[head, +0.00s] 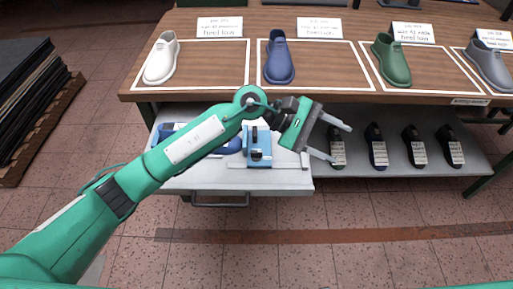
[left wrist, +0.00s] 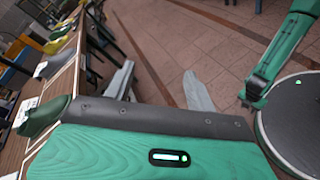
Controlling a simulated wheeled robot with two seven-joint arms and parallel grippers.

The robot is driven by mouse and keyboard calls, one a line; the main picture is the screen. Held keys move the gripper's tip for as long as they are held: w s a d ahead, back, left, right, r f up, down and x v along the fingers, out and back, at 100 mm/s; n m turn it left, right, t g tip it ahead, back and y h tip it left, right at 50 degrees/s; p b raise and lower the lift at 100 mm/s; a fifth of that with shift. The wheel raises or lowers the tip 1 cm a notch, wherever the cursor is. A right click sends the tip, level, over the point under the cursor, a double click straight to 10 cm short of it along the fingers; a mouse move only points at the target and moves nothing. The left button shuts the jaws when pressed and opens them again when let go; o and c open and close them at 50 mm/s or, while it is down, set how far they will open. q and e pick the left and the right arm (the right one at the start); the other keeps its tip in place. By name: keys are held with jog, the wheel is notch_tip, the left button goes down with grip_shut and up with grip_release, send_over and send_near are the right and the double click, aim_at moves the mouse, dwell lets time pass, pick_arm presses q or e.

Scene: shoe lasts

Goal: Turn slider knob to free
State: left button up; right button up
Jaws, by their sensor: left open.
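A light blue device (head: 258,150) stands on a grey pull-out tray (head: 290,178) below the table's front edge. A small dark part shows on it, but it is too small to tell whether it is the slider knob or how it is set. My left gripper (head: 342,144) is open and empty, to the right of the blue device and apart from it, its fingers pointing right.
White, blue, green and grey shoe lasts stand in marked areas on the wooden table (head: 330,20), with cards behind. Several dark lasts stand on the lower shelf (head: 395,165), right of my gripper. A dark stack (head: 30,85) is at the left. The front floor is clear.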

pick_arm(q)
jog(key=w+a+f+m+t+y, duration=0.1)
jog(key=w+a+f+m+y, duration=0.3)
jog(key=f+y, duration=0.15)
jog(key=m+t+y, duration=0.3)
jog(key=y, duration=0.5)
send_near(256, 151)
notch_tip(256, 151, down, 9)
jog(key=shift+s+d+r+p, duration=0.15)
jog(key=shift+d+r+p, duration=0.05)
jog(key=shift+p, duration=0.9)
pick_arm(e)
jog(key=s+d+f, duration=0.2)
jog(key=s+f, duration=0.6)
jog(key=s, duration=0.1)
jog(key=shift+s+g, duration=0.3)
pick_arm(q)
jog(key=shift+c, duration=0.5)
pick_arm(e)
jog(key=shift+f, duration=0.1)
pick_arm(q)
jog(key=c, duration=0.9)
pick_arm(e)
jog(key=shift+f, duration=0.1)
